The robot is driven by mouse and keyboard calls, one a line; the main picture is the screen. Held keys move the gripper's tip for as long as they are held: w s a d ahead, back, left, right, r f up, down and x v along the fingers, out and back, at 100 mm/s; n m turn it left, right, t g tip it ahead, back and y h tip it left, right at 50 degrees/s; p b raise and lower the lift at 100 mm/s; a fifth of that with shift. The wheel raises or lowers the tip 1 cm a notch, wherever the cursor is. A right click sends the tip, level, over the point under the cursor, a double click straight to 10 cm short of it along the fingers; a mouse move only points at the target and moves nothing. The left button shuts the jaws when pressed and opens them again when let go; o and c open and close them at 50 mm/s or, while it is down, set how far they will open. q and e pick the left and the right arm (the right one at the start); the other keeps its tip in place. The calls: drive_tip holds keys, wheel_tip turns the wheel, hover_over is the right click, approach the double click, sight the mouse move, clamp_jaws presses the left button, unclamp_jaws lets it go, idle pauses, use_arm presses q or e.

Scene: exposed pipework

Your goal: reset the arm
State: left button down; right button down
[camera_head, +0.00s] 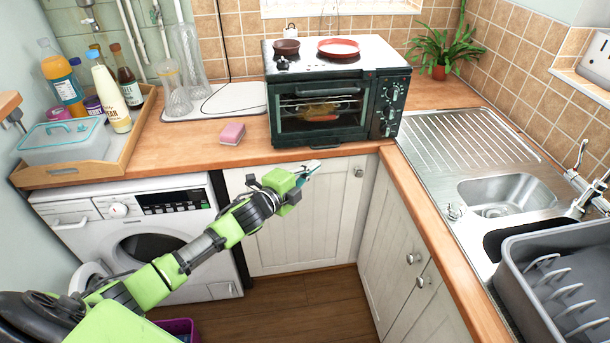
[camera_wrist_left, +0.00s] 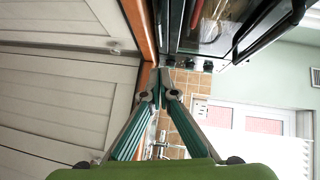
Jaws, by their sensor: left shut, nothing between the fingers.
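My left arm, bright green and black, reaches in from the lower left in the head view. My left gripper (camera_head: 312,168) is in front of the counter edge, just below the toaster oven (camera_head: 318,112). Its fingers are together with nothing between them. In the left wrist view the two teal-padded fingers (camera_wrist_left: 160,72) meet at their tips, close in view to the wooden counter edge (camera_wrist_left: 137,30). I cannot tell whether they touch it. My right arm and gripper are not in view.
White cabinet doors (camera_head: 300,225) lie behind and below the arm. A washing machine (camera_head: 150,235) stands to the left. A pink sponge (camera_head: 232,134) lies on the counter. A wooden tray (camera_head: 75,172) holds bottles. A sink (camera_head: 505,192) and a grey dish rack (camera_head: 520,285) are at the right.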

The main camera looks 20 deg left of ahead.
use_arm(q)
drive_tip(key=s+a+f+n+g+y, duration=0.1)
drive_tip(key=s+a+f+n+g, duration=0.15)
drive_tip(key=s+f, duration=0.75)
drive_tip(key=s+a+f+n+g+y, duration=0.15)
drive_tip(key=s+f+n, duration=0.35)
drive_tip(key=f, duration=1)
drive_tip(key=s+a+f+n+g+y, duration=0.1)
drive_tip(key=s+f+n+g, duration=0.15)
drive_tip(key=s+f, duration=0.75)
drive_tip(key=s+d+f+n+g, duration=0.2)
drive_tip(key=s+f, duration=0.4)
drive_tip(key=s, duration=0.6)
drive_tip(key=s+d+f+n+g, duration=0.2)
drive_tip(key=s+f, duration=0.5)
drive_tip(key=s, duration=0.5)
drive_tip(key=s+d+f+n+g, duration=0.2)
drive_tip(key=s+d+f+g, duration=0.2)
drive_tip(key=s, duration=0.8)
wheel_tip(320, 180, down, 2)
drive_tip(key=shift+d+f, duration=0.2)
drive_tip(key=shift+d, duration=0.45)
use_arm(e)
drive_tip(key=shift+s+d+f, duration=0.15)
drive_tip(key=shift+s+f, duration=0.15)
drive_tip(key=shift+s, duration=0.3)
use_arm(q)
drive_tip(key=shift+g, duration=0.25)
